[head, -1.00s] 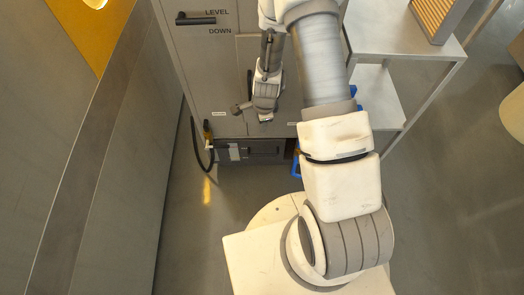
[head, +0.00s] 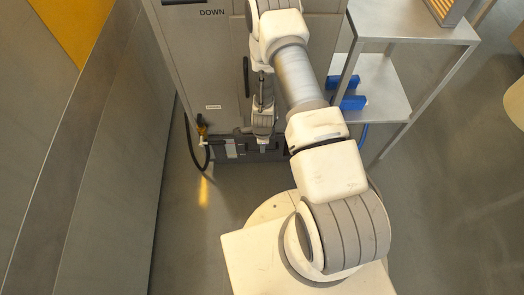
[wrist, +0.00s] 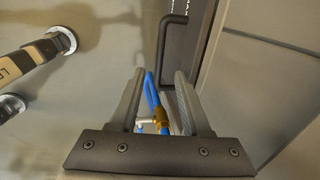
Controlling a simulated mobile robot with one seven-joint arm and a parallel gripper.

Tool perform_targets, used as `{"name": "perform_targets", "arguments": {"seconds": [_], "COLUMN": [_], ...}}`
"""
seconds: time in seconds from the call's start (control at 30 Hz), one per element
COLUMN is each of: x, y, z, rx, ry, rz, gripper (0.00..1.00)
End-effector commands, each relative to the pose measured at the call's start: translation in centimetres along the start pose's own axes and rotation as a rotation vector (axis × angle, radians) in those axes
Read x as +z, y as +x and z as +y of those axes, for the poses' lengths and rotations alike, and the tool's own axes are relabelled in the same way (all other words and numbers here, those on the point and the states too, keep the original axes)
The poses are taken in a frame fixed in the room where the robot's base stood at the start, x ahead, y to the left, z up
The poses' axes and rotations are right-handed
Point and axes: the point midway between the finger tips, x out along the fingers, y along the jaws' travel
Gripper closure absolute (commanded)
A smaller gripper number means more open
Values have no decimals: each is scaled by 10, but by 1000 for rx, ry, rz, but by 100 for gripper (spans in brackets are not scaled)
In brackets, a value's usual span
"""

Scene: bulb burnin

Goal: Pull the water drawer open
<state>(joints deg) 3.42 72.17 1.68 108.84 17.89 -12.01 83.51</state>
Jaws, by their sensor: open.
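A grey cabinet (head: 215,75) stands ahead of me. A dark low front (head: 243,152) at its base looks like the water drawer; my gripper covers part of it, and I read no label on it. My gripper (head: 263,142) is over that low front in the head view. In the wrist view my gripper (wrist: 160,76) is open, with nothing held between the fingers. A black bar handle (wrist: 162,48) on a dark panel lies beyond the fingertips, apart from them. I cannot tell from the head view whether the drawer is shut.
A blue hose (wrist: 153,92) with a brass fitting (wrist: 160,118) shows between the fingers, farther off. A black hose (head: 191,150) hangs at the cabinet's left. A metal shelf (head: 385,100) with blue items (head: 352,102) stands right. Floor is clear at left.

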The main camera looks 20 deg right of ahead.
Motion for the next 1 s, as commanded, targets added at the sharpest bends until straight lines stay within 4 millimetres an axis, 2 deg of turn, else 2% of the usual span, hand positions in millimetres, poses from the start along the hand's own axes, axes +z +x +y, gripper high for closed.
{"name": "perform_targets", "arguments": {"seconds": [0.03, 0.1, 0.3, 0.5, 0.77, 1.0], "x": [0, 0, 0, 0, 0, 0], "y": [16, 30, 59, 70, 70, 70], "z": [1, 1, 0, 0, 0, 0], "rx": [1, 1, 0, 0, 0, 0], "ry": [-1, -1, -1, -1, -1, 0], "rz": [0, 1, 1, 1, 1, 0], "gripper": [53, 53, 53, 53, 53, 94]}}
